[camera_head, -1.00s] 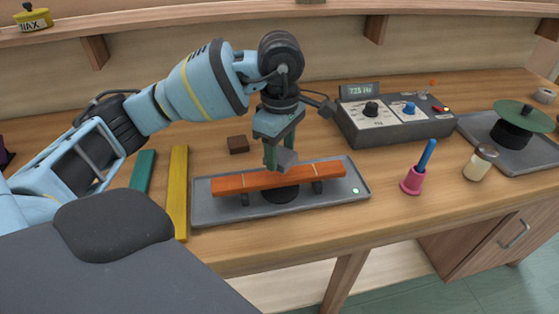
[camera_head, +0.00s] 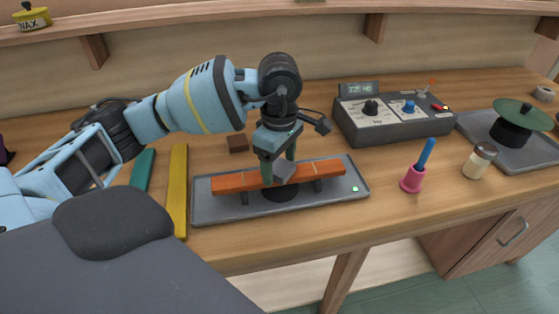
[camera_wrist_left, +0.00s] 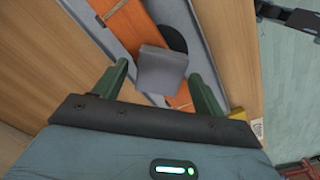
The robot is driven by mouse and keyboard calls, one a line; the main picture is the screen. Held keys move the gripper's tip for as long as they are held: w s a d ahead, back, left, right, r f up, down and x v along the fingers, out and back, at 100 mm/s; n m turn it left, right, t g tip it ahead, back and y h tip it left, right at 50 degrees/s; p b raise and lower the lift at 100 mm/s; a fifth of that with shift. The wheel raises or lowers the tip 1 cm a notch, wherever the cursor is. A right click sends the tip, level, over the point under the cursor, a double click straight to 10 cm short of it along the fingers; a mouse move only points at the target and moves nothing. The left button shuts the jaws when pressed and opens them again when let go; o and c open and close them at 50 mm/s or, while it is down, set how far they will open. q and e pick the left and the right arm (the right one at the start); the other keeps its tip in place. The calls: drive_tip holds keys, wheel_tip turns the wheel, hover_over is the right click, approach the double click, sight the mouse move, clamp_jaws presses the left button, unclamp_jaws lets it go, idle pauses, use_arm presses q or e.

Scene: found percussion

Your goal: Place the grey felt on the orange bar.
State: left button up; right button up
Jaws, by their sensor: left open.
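The grey felt (camera_head: 285,173) is a small block lying on top of the orange bar (camera_head: 233,182), near its middle. In the left wrist view the felt (camera_wrist_left: 161,71) sits across the orange bar (camera_wrist_left: 129,28), tilted slightly. My left gripper (camera_head: 279,170) is open just above the bar, its green fingers on either side of the felt. The wrist view shows gaps between the felt and both fingers. Part of the felt and bar is hidden behind a finger in the head view.
The bar rests on supports over a grey tray (camera_head: 215,212). A yellow bar (camera_head: 178,190) and a teal bar (camera_head: 143,168) lie left. A brown block (camera_head: 238,143) is behind. A control box (camera_head: 395,118), pink cup (camera_head: 412,179) and jar (camera_head: 480,162) stand right.

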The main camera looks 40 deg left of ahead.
sight(280, 166)
use_arm(q)
drive_tip(key=shift+r, duration=0.25)
wheel_tip(280, 166, up, 12)
drive_tip(key=p, duration=0.1)
use_arm(e)
drive_tip(key=shift+w+r, duration=0.45)
drive_tip(key=shift+r, duration=0.2)
